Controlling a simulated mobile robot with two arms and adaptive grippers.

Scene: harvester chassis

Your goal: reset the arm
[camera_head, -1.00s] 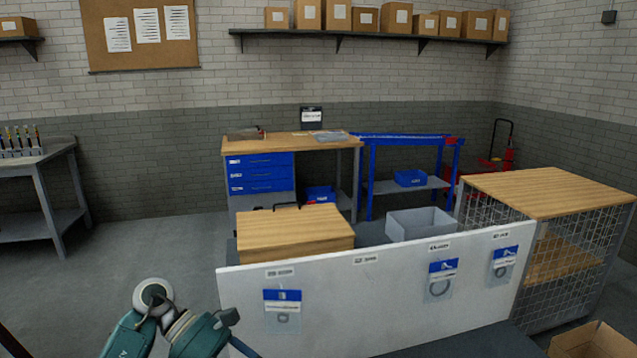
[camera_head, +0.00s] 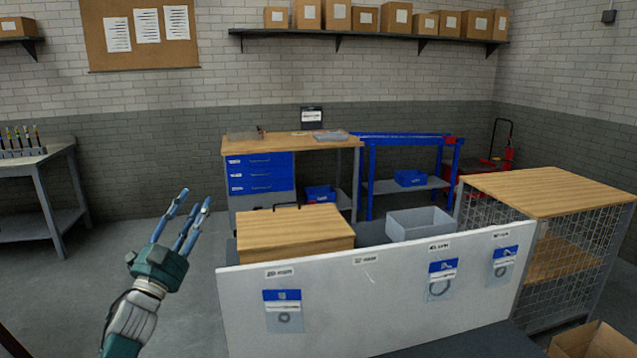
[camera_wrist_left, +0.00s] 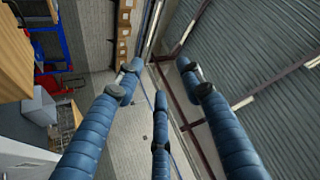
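My left gripper (camera_head: 190,208) is raised at the lower left of the head view, left of the white panel. Its teal wrist is below and its blue fingers point up, spread apart with nothing between them. In the left wrist view the three fingers of my left gripper (camera_wrist_left: 159,80) are also apart and empty. They point toward the far wall and the ceiling. My right gripper is in neither view.
A white panel (camera_head: 390,300) with labels and hanging bags stands in front. Behind it are a wooden-topped box (camera_head: 295,232) and a grey bin (camera_head: 421,222). A wire cage (camera_head: 585,240) stands right. The floor left of the panel is clear.

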